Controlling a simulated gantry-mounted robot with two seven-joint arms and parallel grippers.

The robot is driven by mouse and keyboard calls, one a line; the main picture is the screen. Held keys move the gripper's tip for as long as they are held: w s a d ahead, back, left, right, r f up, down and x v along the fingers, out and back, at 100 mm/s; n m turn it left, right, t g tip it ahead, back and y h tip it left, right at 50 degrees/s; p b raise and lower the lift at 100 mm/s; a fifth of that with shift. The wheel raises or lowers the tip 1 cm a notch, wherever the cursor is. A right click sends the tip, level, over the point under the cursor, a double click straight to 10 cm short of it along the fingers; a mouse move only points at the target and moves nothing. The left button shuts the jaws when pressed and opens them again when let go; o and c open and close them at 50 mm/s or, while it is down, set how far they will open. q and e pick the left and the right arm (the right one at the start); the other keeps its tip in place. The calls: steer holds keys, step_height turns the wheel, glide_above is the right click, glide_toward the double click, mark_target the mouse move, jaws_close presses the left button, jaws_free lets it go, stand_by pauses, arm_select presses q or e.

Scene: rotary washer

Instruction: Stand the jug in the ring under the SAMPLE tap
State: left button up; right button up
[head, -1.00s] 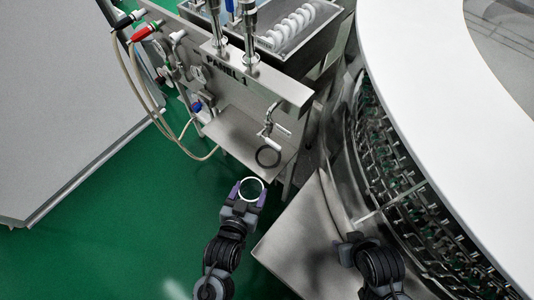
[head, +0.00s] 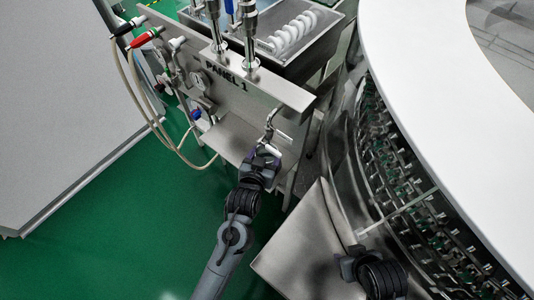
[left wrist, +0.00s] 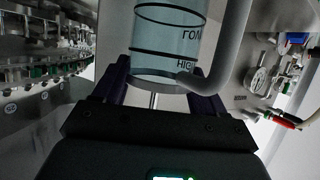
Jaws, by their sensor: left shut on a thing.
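The jug (left wrist: 165,35) is a clear cylinder with black lines and lettering in the left wrist view. My left gripper (left wrist: 160,85) is shut on it, with a purple finger at each side. In the head view my left gripper (head: 266,155) is over the panel's shelf, just below the SAMPLE tap (head: 274,120). There the gripper hides most of the jug, and only a bit of pale rim shows. The dark ring on the shelf is hidden, so I cannot tell whether the jug is in it. My right gripper (head: 350,262) is low at the right; its jaws are unclear.
The steel panel (head: 240,85) carries gauges, valves and looped hoses (head: 145,100) left of the tap. The shelf (head: 228,145) is bare left of my gripper. The rotary washer (head: 400,190) and a steel plate (head: 305,245) stand to the right.

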arm_select(q)
steer(key=shift+b+x, duration=0.3)
steer(key=shift+x, duration=0.9)
steer(key=shift+w+f, duration=0.1)
steer(key=shift+f, duration=0.05)
steer(key=shift+s+f, duration=0.15)
steer(key=shift+s, duration=0.1)
steer(key=shift+w, duration=0.15)
steer(key=o, duration=1.5)
steer(key=shift+f, duration=0.15)
